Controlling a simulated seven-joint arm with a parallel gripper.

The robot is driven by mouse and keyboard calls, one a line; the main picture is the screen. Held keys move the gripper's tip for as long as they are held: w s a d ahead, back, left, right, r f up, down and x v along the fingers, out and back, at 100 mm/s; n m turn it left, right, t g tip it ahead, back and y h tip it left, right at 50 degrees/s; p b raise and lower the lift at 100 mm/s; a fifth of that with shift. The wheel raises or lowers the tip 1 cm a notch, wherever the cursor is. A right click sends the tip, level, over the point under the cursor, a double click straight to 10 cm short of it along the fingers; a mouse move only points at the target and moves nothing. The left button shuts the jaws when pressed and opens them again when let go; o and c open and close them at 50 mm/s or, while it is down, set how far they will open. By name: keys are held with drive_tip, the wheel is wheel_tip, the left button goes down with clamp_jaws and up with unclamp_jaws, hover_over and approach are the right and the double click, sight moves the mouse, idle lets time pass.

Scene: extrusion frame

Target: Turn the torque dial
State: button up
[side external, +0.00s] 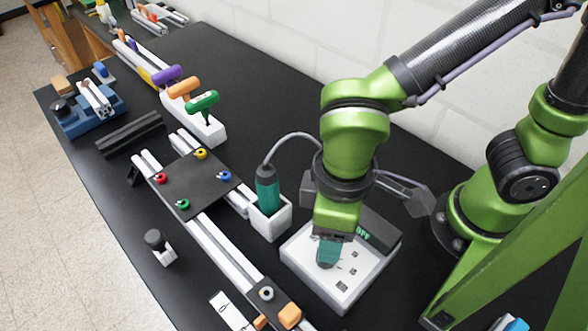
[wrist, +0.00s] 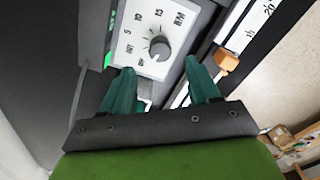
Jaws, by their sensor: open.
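The torque dial is a round grey knob (wrist: 158,47) on a white scale plate (wrist: 135,40) marked 5, 10, 15 and NM. It shows in the wrist view just beyond my fingertips. My gripper (wrist: 162,72) has two teal fingers, apart with nothing between them; the knob lies ahead of the gap and contact cannot be told. In the side external view my gripper (side external: 328,252) points down over a white-topped unit (side external: 345,292). There the knob cannot be made out, and my wrist and fingers cover part of the unit.
A green-handled screwdriver (side external: 267,188) stands in a white holder (side external: 270,224) left of my gripper, with a cable. A dark block with green lettering (side external: 377,230) sits behind the unit. Aluminium rails with a dark plate (side external: 187,184) lie farther left. An orange block (side external: 290,315) is near the front.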

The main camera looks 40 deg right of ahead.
wheel_tip(320, 180, up, 10)
idle(0.3)
drive_tip(key=shift+f, duration=0.1)
drive_tip(key=w+d+m+t+y, duration=0.1)
drive_tip(key=w+d+m+t, duration=0.2)
drive_tip(key=d, duration=0.8)
drive_tip(key=w+d+r+m+t+y, duration=0.1)
drive_tip(key=w+d+m+t, duration=0.3)
drive_tip(key=d+m, duration=0.3)
drive_tip(key=w+d, duration=0.1)
drive_tip(key=d, duration=0.3)
drive_tip(key=shift+r, duration=0.15)
drive_tip(key=shift+w, duration=0.1)
